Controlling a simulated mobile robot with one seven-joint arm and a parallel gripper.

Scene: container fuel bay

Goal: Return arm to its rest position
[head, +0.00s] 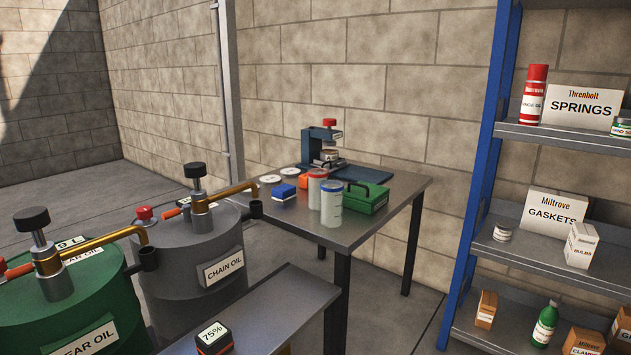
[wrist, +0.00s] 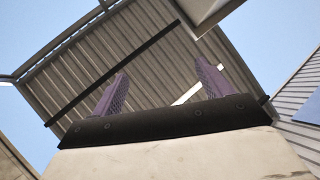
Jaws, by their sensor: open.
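My gripper (wrist: 157,92) shows in the wrist view with its two purple ridged fingers spread wide apart. Nothing is between the fingers. The wrist camera looks upward at a corrugated roof (wrist: 110,60) and pale blue sky, so the gripper points up and away from the table. My arm and gripper do not show in the head view, so their place relative to the table cannot be told there.
A steel table (head: 355,234) holds canisters (head: 331,204), a green box (head: 366,198) and a blue press (head: 320,145). Drums of gear oil (head: 75,310) and chain oil (head: 190,265) stand left. A blue-framed shelf (head: 480,180) stands right. Some floor between table and shelf is clear.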

